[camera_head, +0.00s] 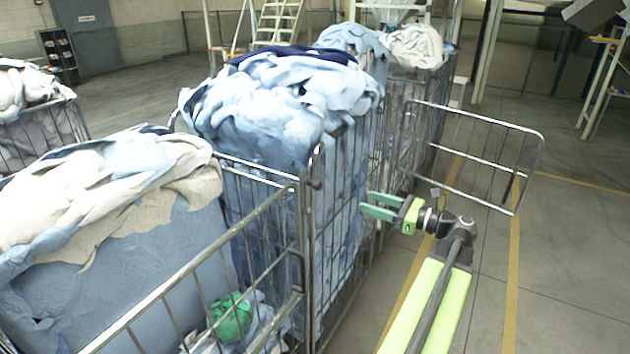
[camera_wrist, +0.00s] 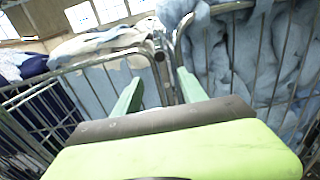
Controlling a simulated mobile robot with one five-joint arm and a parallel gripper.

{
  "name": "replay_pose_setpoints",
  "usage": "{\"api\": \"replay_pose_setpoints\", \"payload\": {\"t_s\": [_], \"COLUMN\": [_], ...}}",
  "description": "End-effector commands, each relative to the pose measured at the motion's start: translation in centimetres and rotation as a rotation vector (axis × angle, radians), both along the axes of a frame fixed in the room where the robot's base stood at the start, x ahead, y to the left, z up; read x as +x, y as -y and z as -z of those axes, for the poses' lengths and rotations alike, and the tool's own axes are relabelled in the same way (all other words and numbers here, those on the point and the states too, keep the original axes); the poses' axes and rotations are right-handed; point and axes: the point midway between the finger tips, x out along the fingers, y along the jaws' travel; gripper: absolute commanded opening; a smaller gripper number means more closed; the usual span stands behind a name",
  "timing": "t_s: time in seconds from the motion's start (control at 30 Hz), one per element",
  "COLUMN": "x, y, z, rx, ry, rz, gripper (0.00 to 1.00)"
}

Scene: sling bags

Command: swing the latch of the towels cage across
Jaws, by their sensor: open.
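A wire cage (camera_head: 345,200) heaped with light blue cloth (camera_head: 280,95) stands in the middle of the head view. I cannot tell from any label which cage is the towels cage. A small dark fitting (camera_head: 316,184), possibly the latch, sits near the top corner post where this cage meets the front cage. A dark round end also shows between the two cages in the wrist view (camera_wrist: 159,57). My gripper (camera_head: 366,203) is open and empty, to the right of the blue-cloth cage, with its fingers pointing left towards the bars. In the wrist view its fingers (camera_wrist: 158,76) frame the gap between the cages.
A front cage (camera_head: 255,215) holds beige and blue cloth and a green bundle (camera_head: 230,317). A wire panel (camera_head: 480,155) stands out to the right, behind my gripper. Another cage is at the far left. The floor (camera_head: 560,270) at right is clear, with yellow lines.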

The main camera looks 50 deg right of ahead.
Motion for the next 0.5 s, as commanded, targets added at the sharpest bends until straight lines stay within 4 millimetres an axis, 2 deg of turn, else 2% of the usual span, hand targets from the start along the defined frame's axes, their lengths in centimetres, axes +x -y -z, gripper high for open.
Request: {"api": "replay_pose_setpoints", "payload": {"t_s": [0.17, 0.5], "x": [3.3, 11.7], "y": [-0.9, -2.9], "z": [0.1, 0.1], "rx": [-0.001, -0.003], "ry": [-0.001, -0.001], "rz": [-0.005, -0.005], "gripper": [0.49, 0.49]}}
